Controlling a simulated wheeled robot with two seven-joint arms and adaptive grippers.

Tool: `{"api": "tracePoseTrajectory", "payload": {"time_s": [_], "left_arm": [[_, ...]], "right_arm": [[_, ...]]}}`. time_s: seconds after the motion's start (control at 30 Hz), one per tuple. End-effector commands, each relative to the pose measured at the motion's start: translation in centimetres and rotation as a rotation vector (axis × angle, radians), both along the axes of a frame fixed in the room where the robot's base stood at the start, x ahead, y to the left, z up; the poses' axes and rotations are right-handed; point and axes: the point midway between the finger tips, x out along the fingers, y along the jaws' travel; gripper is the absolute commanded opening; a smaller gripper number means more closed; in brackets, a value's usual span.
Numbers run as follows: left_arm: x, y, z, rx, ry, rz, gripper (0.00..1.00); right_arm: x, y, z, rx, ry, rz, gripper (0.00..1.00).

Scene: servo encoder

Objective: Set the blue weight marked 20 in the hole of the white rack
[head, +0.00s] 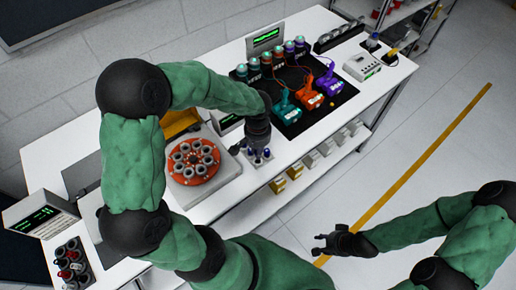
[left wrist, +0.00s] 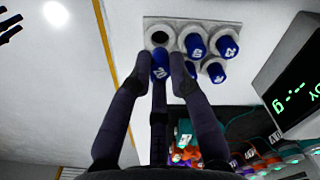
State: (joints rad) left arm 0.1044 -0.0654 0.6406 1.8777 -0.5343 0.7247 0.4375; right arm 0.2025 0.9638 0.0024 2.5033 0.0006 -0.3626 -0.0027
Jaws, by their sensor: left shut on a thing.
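The white rack (left wrist: 178,22) shows at the top of the left wrist view. It has one empty dark hole (left wrist: 160,38), and blue weights (left wrist: 196,46) stand in its other places. My left gripper (left wrist: 160,77) is shut on a blue weight (left wrist: 160,64), whose mark looks like 20. The held weight is just beside the empty hole in this view; its height above the rack is hard to tell. In the head view my left gripper (head: 258,146) is over the rack (head: 267,160) near the table's front edge. My right gripper (head: 318,244) looks open and empty, over the floor.
A red-orange carousel (head: 194,161) stands left of the rack. A black mat (head: 315,117) with teal, orange and purple devices lies to its right. A scale display (left wrist: 292,92) is close to the gripper. The front table edge is near.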

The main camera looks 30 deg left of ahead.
Motion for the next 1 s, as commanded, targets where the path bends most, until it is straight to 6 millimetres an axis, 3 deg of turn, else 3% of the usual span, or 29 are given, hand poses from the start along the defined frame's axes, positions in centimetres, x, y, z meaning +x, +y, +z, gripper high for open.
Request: {"api": "tracePoseTrajectory", "payload": {"time_s": [0.27, 1.0], "left_arm": [[0.0, 0.0, -2.1, 0.0, 0.001, 0.0, 0.03], [0.0, 0.0, -2.4, 0.0, 0.0, 0.0, 0.03]], "right_arm": [[0.0, 0.0, -1.6, 0.0, 0.0, 0.0, 0.4], [0.0, 0.0, -1.9, 0.0, 0.0, 0.0, 0.4]]}}
